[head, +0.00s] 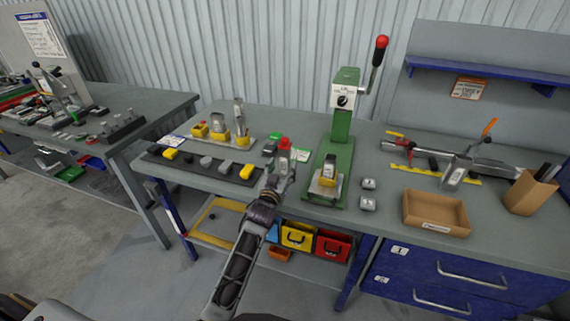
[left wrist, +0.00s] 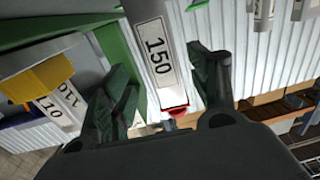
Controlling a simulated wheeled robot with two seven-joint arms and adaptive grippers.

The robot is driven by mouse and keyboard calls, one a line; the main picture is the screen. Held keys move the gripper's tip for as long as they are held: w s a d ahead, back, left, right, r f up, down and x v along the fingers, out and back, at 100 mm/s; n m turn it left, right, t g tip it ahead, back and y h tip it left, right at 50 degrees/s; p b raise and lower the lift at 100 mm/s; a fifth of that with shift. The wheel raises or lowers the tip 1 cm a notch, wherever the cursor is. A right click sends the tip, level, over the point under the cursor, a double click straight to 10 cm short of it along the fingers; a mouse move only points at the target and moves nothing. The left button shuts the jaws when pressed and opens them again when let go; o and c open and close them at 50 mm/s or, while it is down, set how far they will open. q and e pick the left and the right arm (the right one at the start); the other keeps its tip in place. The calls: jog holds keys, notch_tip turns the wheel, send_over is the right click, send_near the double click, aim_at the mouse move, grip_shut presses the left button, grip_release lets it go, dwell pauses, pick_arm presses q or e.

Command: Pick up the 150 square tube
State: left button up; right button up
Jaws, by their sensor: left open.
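The 150 square tube (left wrist: 155,45) is a pale grey bar with a white label reading 150 and a red end. In the left wrist view it lies between the two dark fingers of my left gripper (left wrist: 163,75), with visible room on both sides. In the head view the tube (head: 284,161) stands upright with its red end up, left of the green press. My left gripper (head: 279,181) is open at it and partly hides its lower part. My right gripper is not in view.
The green press (head: 340,130) with a red-knobbed lever stands just right of the tube. A block labelled 110 (left wrist: 52,105) shows in the left wrist view. A dark rack (head: 205,163) lies to the left. A cardboard tray (head: 435,213) sits to the right.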

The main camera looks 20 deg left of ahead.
aim_at(283, 162)
pick_arm(q)
jog(key=shift+w, duration=0.1)
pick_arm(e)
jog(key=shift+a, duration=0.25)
pick_arm(q)
jog(key=shift+w, duration=0.4)
jog(key=shift+w+a, duration=0.25)
jog(key=shift+w, duration=1.85)
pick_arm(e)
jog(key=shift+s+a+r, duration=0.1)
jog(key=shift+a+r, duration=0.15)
